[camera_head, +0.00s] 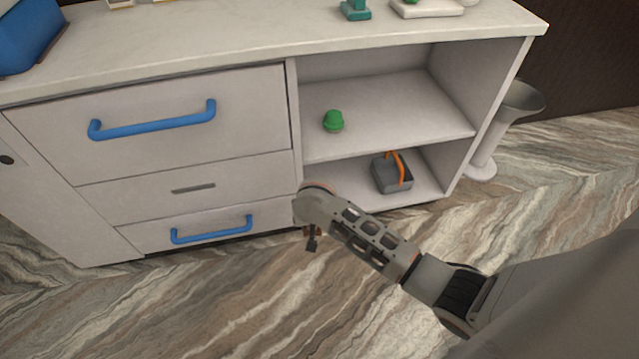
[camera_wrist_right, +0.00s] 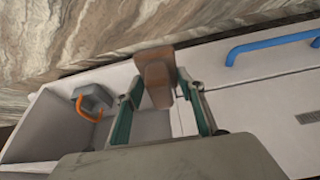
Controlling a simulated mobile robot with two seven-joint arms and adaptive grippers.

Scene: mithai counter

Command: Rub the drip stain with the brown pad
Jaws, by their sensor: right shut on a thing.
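The brown pad (camera_wrist_right: 156,78) is between the two teal fingers of my right gripper (camera_wrist_right: 159,88) in the right wrist view. The gripper is shut on it, and the pad sticks out past the fingertips towards the cabinet's edge and the floor. In the head view my right arm reaches in from the right, and my right gripper (camera_head: 312,241) is mostly hidden behind its wrist, in front of the lower cabinet. Whether the pad touches the cabinet I cannot tell. I cannot make out the drip stain in either view. My left gripper is not in view.
The cabinet (camera_head: 240,180) has drawers with blue handles (camera_head: 155,120) at left and open shelves at right. A green object (camera_head: 333,121) sits on the upper shelf, a grey bin with orange handle (camera_head: 392,175) below. A grey stand (camera_head: 490,150) is at right. The front floor is clear.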

